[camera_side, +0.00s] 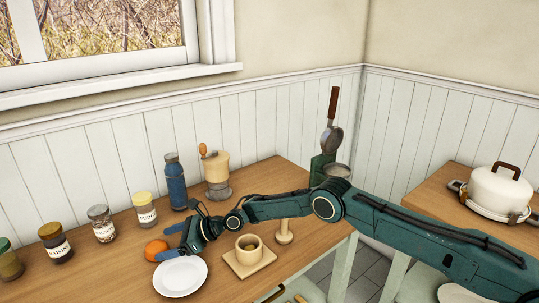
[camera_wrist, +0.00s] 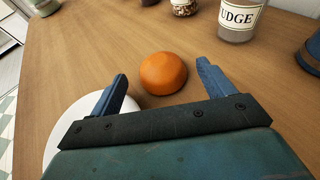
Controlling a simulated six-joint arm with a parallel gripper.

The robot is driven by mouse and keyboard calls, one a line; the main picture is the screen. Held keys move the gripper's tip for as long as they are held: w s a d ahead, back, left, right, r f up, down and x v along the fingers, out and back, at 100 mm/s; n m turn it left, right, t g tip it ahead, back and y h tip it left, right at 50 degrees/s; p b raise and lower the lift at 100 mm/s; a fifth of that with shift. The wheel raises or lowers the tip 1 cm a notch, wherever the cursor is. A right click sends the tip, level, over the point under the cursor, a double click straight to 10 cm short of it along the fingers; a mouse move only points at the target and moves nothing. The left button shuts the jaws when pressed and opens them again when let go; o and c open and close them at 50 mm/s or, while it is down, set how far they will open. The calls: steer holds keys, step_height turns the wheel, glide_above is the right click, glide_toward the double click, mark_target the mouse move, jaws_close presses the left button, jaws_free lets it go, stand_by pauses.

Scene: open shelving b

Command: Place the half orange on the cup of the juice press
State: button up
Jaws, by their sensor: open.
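The half orange (camera_side: 155,250) rests on the wooden table near the white plate, its rounded orange skin facing up. It also shows in the wrist view (camera_wrist: 163,73). My gripper (camera_side: 169,241) is open and low over the table. In the wrist view my blue fingers (camera_wrist: 162,73) stand apart on either side of the orange, with gaps and nothing held. The juice press (camera_side: 322,165) stands at the back right of the table, green with a raised brown-handled lever. Its grey cup (camera_side: 337,170) is at its right side, partly hidden by my arm.
The white plate (camera_side: 180,279) lies close to the orange. A beige cup on a square base (camera_side: 250,257) and a wooden pestle-like piece (camera_side: 284,232) are below my arm. Several jars (camera_side: 146,210), a blue bottle (camera_side: 174,183) and a grinder (camera_side: 217,170) line the back.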

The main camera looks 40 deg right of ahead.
steer(key=shift+v, duration=4.6)
steer(key=shift+r, duration=0.1)
